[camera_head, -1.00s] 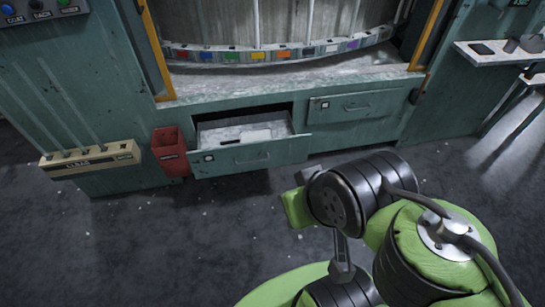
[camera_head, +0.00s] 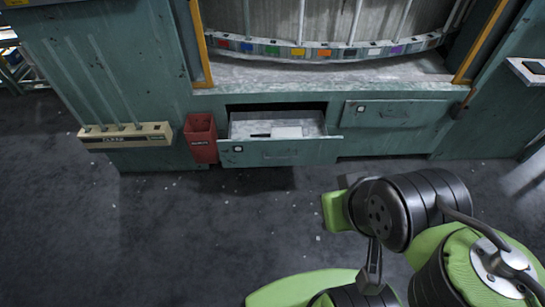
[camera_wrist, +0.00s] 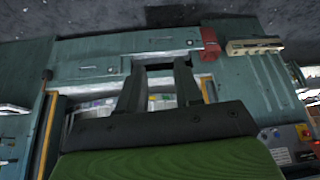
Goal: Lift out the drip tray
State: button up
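An open drawer (camera_head: 275,153) sticks out of the green machine's lower front in the head view. A pale grey speckled tray surface lies inside it, with a white block (camera_head: 287,132) and a small dark piece beside it. I cannot tell whether this surface is a separate drip tray. My gripper (camera_wrist: 158,68) shows in the wrist view with its two dark fingers apart and nothing visible between them. The fingers point toward the machine front, clear of the drawer. In the head view my gripper cannot be made out.
A closed drawer (camera_head: 395,113) sits right of the open one. A red bin (camera_head: 201,140) hangs just left of it. A cream rack (camera_head: 125,135) with rods is farther left. Above is a ledge below several glass tubes and coloured tags. The dark floor in front is clear.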

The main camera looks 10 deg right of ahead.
aim_at(278, 131)
jog(key=i+u, duration=0.35)
jog(key=i+l+u, duration=0.15)
jog(key=i+u, duration=0.2)
jog(key=i, duration=0.2)
jog(key=i+l+u, duration=0.2)
jog(key=i+u, duration=0.15)
jog(key=i+l+u, duration=0.3)
jog(key=i+l, duration=0.1)
jog(key=i, duration=0.1)
